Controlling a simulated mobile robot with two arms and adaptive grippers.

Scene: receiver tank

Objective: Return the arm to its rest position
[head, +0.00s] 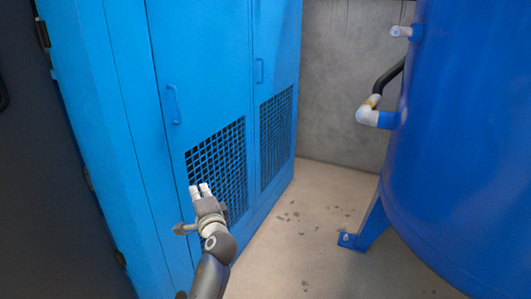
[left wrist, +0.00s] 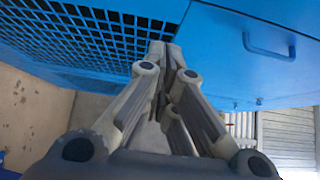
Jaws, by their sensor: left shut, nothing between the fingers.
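My left gripper (head: 200,190) is in the lower middle of the head view, in front of the blue cabinet's lower grille. Its fingers are together and empty. The left wrist view shows the same shut fingers (left wrist: 172,55) pointing toward the blue cabinet. Whether the fingertips touch the cabinet I cannot tell. My right gripper is in neither view.
A blue cabinet (head: 205,60) with grilles and handles (head: 173,104) stands at the left. A large blue tank (head: 465,140) on legs, with a pipe elbow (head: 373,113), stands at the right. Bare concrete floor (head: 300,245) lies between them.

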